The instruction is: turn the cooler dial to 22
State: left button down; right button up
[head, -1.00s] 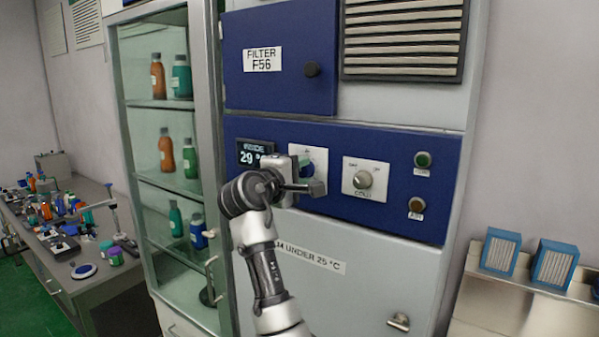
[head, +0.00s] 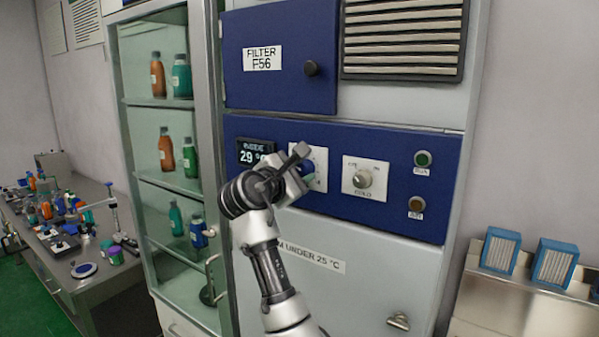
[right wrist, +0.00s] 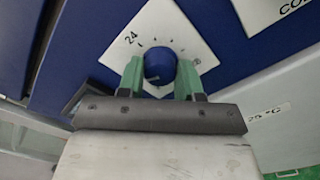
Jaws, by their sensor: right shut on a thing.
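The cooler dial is a round blue knob (right wrist: 160,65) on a white scale plate (right wrist: 157,28). A 24 can be read at the plate's upper left in the right wrist view; no pointer can be made out. My right gripper (right wrist: 160,72) is shut on the knob, with one green finger on each side. In the head view the gripper (head: 306,170) covers much of the dial and its plate (head: 321,157), and its body is tilted. The dark display (head: 255,153) left of the dial reads 29 °. My left gripper is not in view.
A second knob (head: 362,179) marked COLD sits right of the dial. Green (head: 422,159) and amber (head: 416,204) buttons are further right. A glass cabinet (head: 165,120) with bottles stands close on the left. A shelf with blue-framed filters (head: 554,264) is at the right.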

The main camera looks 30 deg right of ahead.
jog(key=shift+f, duration=0.1)
dwell(0.4)
jog(key=o, duration=0.9)
jog(key=shift+a, duration=0.1)
jog(key=shift+s+a+f+b, duration=0.1)
jog(key=shift+s+a+b, duration=0.1)
jog(key=shift+a+b, duration=0.25)
jog(key=b+v, duration=0.4)
jog(key=v, duration=0.5)
jog(key=shift+s+a, duration=0.1)
jog(key=shift+a, duration=0.25)
